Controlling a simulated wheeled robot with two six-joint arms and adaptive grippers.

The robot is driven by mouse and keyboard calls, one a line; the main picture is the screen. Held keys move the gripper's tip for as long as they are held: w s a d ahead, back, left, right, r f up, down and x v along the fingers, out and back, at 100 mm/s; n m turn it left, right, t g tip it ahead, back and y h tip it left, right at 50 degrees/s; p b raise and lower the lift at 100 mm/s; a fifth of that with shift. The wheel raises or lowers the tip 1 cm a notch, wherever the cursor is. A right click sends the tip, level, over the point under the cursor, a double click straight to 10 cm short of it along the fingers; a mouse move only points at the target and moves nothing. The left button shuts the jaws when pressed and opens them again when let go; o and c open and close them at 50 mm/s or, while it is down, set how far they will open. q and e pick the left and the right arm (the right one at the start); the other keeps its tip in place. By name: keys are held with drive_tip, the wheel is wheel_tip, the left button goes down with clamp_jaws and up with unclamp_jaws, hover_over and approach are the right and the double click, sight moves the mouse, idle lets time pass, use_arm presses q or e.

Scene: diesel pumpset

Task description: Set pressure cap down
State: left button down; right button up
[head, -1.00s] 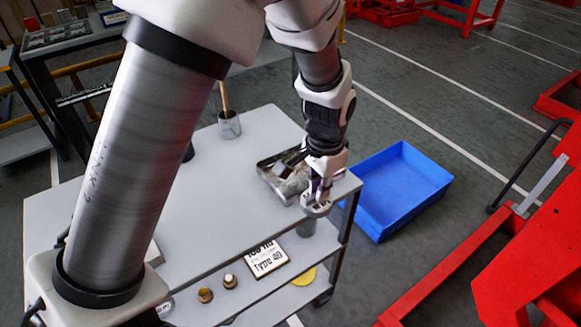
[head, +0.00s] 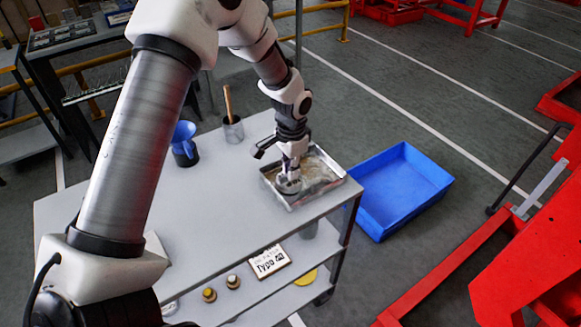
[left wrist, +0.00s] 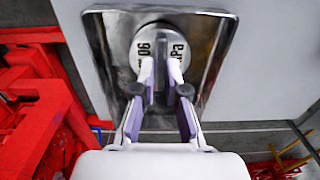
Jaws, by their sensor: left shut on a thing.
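The pressure cap (left wrist: 147,33) is a round, pale grey disc with dark lettering in the left wrist view. In the head view it (head: 288,187) is partly hidden beneath my left gripper (head: 289,178). The left gripper (left wrist: 161,72) is shut on the cap, with its narrow fingers on the cap's near side. The cap is over the shallow metal tray (head: 333,188), towards its left end in the head view. I cannot tell whether the cap touches the tray floor. The tray (left wrist: 220,50) surrounds the cap in the left wrist view. My right gripper is not in view.
The tray stands on the grey cart top (head: 225,205). A blue funnel-topped jug (head: 185,145) and a grey cup with a wooden handle (head: 232,128) stand further back. A blue bin (head: 400,190) is on the floor to the right. The cart top's middle is clear.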

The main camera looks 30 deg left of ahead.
use_arm(q)
drive_tip(key=shift+f, duration=0.15)
drive_tip(key=c, duration=1.2)
unclamp_jaws()
wheel_tip(320, 180, up, 12)
drive_tip(key=b, duration=0.1)
drive_tip(key=shift+d+r, duration=0.15)
drive_tip(key=shift+r, duration=0.05)
